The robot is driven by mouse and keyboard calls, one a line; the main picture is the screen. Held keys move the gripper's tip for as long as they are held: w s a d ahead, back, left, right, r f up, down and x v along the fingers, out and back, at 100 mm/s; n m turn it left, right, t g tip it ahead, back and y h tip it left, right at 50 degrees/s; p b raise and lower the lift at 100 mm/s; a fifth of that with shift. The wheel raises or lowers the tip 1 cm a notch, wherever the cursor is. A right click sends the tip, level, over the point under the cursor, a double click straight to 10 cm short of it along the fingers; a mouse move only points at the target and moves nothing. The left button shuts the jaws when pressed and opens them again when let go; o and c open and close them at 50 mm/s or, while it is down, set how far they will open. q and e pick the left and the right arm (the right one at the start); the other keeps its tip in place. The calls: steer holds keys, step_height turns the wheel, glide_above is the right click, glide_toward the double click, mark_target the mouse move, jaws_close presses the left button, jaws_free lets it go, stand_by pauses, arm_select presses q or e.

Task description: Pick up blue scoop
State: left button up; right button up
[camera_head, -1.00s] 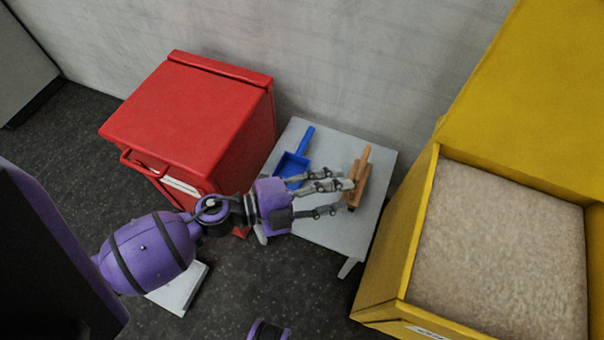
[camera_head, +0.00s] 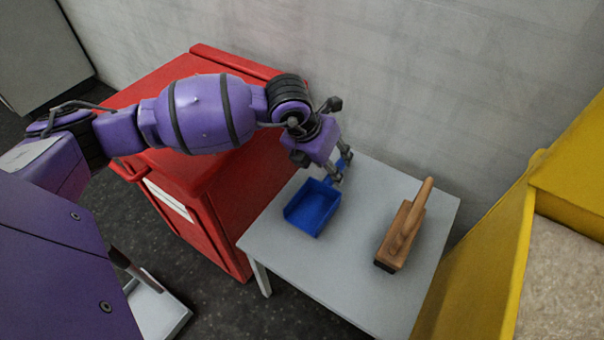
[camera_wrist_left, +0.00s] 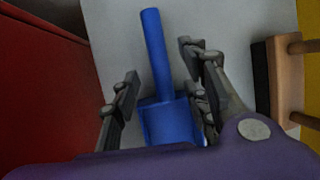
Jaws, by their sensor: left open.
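The blue scoop (camera_head: 313,207) lies on the small grey table (camera_head: 375,190), its handle pointing toward the wall. My left gripper (camera_head: 340,170) is above the handle end of the scoop, pointing down. In the left wrist view the scoop (camera_wrist_left: 156,60) lies between the two spread fingers of my left gripper (camera_wrist_left: 160,95), with its handle running away between them and the tray part partly hidden by my wrist. The fingers are open and do not appear closed on it. My right gripper is not in view.
A wooden-handled brush (camera_head: 405,230) lies on the table to the right of the scoop. A red cabinet (camera_head: 215,215) stands close on the left under my arm. A yellow bin (camera_head: 480,265) with a beige filling stands on the right. A grey wall is behind.

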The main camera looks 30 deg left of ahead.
mark_target(337, 167)
arm_select(q)
steer(key=b+x, duration=0.1)
steer(key=x, duration=0.1)
steer(key=b+x, duration=0.1)
steer(key=x, duration=0.1)
steer(key=shift+w+d+f, duration=0.15)
steer(key=shift+w, duration=0.2)
steer(key=shift+w+f+b, duration=0.15)
steer(key=shift+f+b, duration=0.15)
steer(key=shift+b, duration=0.1)
steer(key=shift+r, duration=0.15)
steer(key=shift+c, duration=0.5)
jaws_close()
steer(key=shift+r, duration=0.2)
step_height(337, 167, up, 3)
steer(key=shift+d+r+p, duration=0.15)
steer(key=shift+r+p, duration=0.05)
steer(key=shift+p, duration=0.65)
steer(key=s+d+r+p, duration=0.6)
steer(key=s+d+r, duration=0.2)
steer(key=s, duration=0.3)
steer(key=shift+s+r, duration=0.2)
steer(key=shift+r, duration=0.3)
